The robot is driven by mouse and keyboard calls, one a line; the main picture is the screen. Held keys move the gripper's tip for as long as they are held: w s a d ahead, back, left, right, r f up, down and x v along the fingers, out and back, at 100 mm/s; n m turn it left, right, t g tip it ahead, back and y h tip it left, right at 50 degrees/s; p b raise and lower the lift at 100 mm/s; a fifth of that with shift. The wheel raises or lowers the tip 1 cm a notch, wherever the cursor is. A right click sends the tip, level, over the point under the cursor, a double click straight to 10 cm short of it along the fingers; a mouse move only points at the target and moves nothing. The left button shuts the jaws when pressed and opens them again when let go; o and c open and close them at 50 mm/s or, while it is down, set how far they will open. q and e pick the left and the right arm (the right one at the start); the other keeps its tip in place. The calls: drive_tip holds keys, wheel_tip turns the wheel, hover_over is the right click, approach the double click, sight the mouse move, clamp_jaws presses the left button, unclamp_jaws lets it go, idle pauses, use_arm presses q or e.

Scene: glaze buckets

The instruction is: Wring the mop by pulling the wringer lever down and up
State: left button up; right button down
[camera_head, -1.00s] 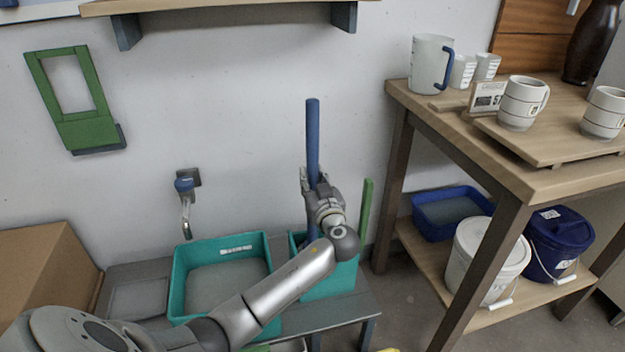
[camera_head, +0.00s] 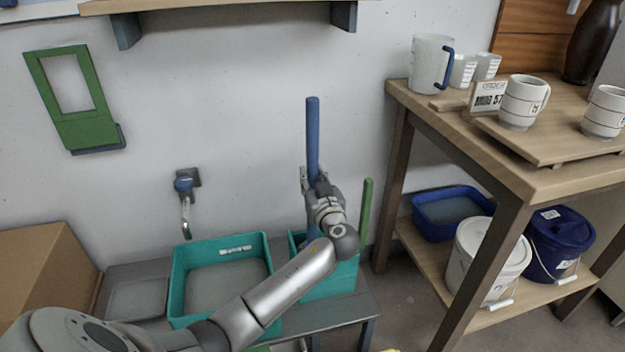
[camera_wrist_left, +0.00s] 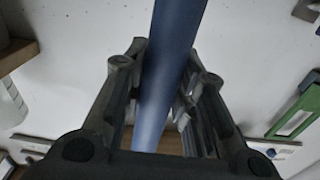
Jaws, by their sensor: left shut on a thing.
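The blue mop handle (camera_head: 312,135) stands upright over the teal wringer bucket (camera_head: 330,284) in the head view. My left gripper (camera_head: 314,178) is shut around the handle's middle. In the left wrist view the blue handle (camera_wrist_left: 167,75) runs between the two fingers of the gripper (camera_wrist_left: 165,90). The green wringer lever (camera_head: 366,212) stands upright at the right side of the bucket, apart from the gripper. The mop head is hidden behind the arm and bucket wall. My right gripper is not in view.
A teal basin (camera_head: 221,247) sits left of the bucket under a wall tap (camera_head: 186,190). A wooden table (camera_head: 548,180) with mugs stands at right, with a blue tub (camera_head: 452,212) and lidded buckets on its lower shelf. A cardboard box (camera_head: 45,270) is at left.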

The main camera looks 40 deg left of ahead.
use_arm(q)
drive_tip(key=shift+w+d+b, duration=0.2)
drive_tip(key=shift+w+b, duration=0.05)
drive_tip(key=shift+b, duration=0.15)
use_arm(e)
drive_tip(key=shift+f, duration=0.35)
use_arm(q)
drive_tip(key=shift+w+d+r+b, duration=0.1)
drive_tip(key=shift+w+d+b, duration=0.15)
drive_tip(key=shift+w+b, duration=0.05)
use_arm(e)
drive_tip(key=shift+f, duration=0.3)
use_arm(q)
drive_tip(key=shift+w, duration=0.1)
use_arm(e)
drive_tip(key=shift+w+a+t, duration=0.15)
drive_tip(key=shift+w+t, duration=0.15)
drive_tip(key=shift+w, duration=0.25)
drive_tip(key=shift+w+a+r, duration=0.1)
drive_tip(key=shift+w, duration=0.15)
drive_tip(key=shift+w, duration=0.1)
use_arm(q)
drive_tip(key=shift+b, duration=0.3)
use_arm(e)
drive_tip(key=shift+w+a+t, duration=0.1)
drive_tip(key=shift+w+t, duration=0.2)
